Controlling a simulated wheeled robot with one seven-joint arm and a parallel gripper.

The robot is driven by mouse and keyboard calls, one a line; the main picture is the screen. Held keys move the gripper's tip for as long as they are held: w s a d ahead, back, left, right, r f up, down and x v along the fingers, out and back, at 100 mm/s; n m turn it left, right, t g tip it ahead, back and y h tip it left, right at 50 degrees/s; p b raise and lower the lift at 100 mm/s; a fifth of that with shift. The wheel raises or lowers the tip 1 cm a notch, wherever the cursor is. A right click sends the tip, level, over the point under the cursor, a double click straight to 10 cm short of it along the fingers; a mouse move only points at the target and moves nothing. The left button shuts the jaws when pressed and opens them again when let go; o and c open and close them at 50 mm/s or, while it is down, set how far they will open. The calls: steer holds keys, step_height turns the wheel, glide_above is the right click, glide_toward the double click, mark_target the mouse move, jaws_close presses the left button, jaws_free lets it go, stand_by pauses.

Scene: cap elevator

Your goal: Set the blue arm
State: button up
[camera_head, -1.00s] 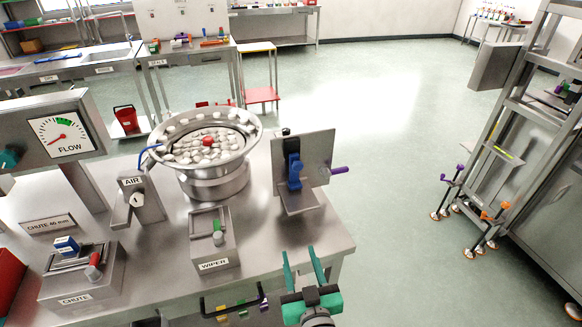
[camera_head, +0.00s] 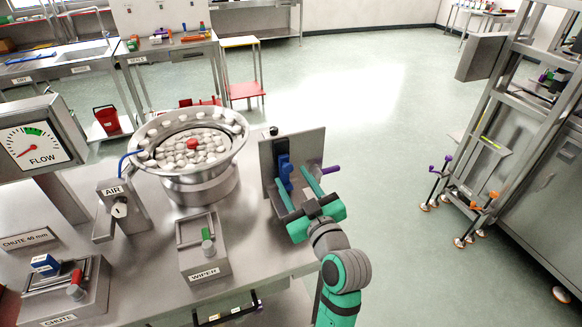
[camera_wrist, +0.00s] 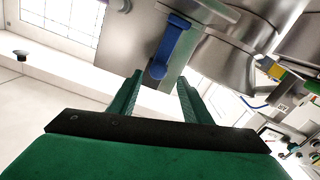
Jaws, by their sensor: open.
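The blue arm (camera_head: 285,174) is a blue lever on an upright grey metal plate (camera_head: 314,146) at the right end of the bench. It hangs roughly downward along the plate. My gripper (camera_head: 302,176) has green fingers and is open, just in front of the plate and to the right of the blue arm. In the wrist view the blue arm (camera_wrist: 169,50) lies ahead of the open fingers, its lower end near the gap between the fingertips. I see no contact between them.
A bowl feeder (camera_head: 194,150) full of white caps and one red cap stands left of the plate. The wiper block (camera_head: 205,250) and chute block (camera_head: 68,291) sit nearer the front. A purple handle (camera_head: 330,169) sticks out right of the plate. Open floor lies to the right.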

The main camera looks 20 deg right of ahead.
mark_target(289, 169)
steer(key=shift+w+d, duration=0.1)
steer(key=shift+w, duration=2.75)
